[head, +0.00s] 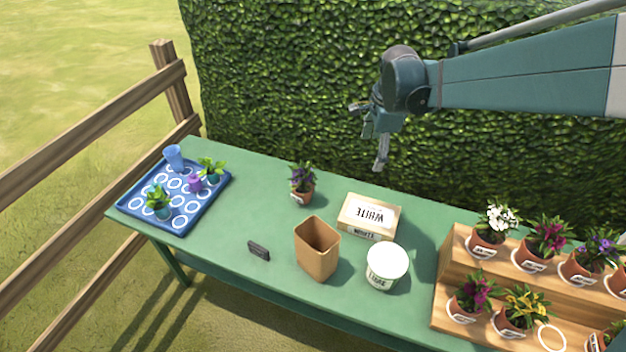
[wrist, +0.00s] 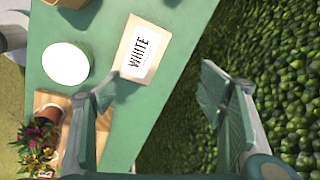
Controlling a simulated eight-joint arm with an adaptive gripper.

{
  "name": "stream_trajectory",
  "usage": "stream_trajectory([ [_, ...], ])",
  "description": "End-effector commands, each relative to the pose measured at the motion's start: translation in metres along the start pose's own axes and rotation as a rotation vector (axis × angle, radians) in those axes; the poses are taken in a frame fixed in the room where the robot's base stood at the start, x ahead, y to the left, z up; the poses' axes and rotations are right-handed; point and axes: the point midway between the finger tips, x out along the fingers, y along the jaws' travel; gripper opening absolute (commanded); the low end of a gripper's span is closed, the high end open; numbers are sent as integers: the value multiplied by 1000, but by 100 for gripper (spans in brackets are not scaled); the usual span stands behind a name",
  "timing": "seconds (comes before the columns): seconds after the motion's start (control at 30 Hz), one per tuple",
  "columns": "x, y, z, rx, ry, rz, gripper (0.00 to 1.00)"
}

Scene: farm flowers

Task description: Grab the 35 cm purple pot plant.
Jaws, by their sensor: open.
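A plant with purple flowers in a terracotta pot (head: 302,186) stands upright alone on the green table, left of the white-labelled box. Another purple-flowered pot plant (head: 590,262) stands on the upper step of the wooden stand at the right. The pot labels are too small to read, so I cannot tell which one is 35 cm. My gripper (head: 370,138) is in the air above the table's back edge, right of the lone purple plant, touching nothing. In the wrist view my gripper (wrist: 150,92) is open and empty; neither purple plant is clearly seen there.
A box marked WHITE (head: 371,214), a white tub (head: 387,266), a brown container (head: 317,250) and a small dark sign (head: 259,251) stand on the table (head: 225,240). A blue tray (head: 160,222) is at left. The stepped stand (head: 448,277) holds several plants. A hedge (head: 300,80) rises behind.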

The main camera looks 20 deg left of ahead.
Motion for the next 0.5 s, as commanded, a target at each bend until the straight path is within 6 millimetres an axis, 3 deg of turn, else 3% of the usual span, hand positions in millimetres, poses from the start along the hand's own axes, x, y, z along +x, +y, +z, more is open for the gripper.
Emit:
stream_trajectory([
  [0.5,89,-53,81,239,-1,86,69],
])
